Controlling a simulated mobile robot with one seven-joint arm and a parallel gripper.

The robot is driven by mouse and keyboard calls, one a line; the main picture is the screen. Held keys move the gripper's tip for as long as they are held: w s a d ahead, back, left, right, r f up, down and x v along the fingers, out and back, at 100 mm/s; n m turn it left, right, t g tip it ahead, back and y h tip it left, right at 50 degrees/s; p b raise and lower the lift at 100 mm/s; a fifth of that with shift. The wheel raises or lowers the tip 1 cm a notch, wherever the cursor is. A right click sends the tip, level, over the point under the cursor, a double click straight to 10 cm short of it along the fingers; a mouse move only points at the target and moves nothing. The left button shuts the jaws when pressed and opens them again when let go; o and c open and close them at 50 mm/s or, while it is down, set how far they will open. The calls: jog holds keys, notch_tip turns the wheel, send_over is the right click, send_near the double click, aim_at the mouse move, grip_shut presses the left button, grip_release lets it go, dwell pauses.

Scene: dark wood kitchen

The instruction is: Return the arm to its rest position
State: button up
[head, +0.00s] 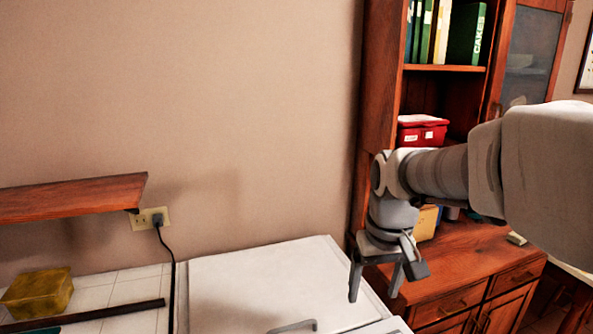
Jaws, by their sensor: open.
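My gripper (376,279) points down at the end of my grey arm, which reaches in from the right side of the head view. Its two fingers are apart, with nothing seen between them. In the picture it overlaps the right edge of a white lidded appliance (262,278) and the front of the wooden cabinet. I cannot tell its exact height above them.
A wooden cabinet (450,265) with books (466,32) and a red box (422,130) stands behind my arm. A wooden shelf (70,197) juts from the wall at left. A yellow block (38,292) lies on the tiled counter (125,290). A cord (172,270) hangs from an outlet.

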jog(key=s+r+m+t, duration=0.1)
jog(key=s+r+t, duration=0.1)
jog(key=s, duration=1.2)
jog(key=shift+s+r+t, duration=0.25)
jog(key=shift+r+t, duration=0.05)
jog(key=shift+t, duration=0.6)
dwell(0.5)
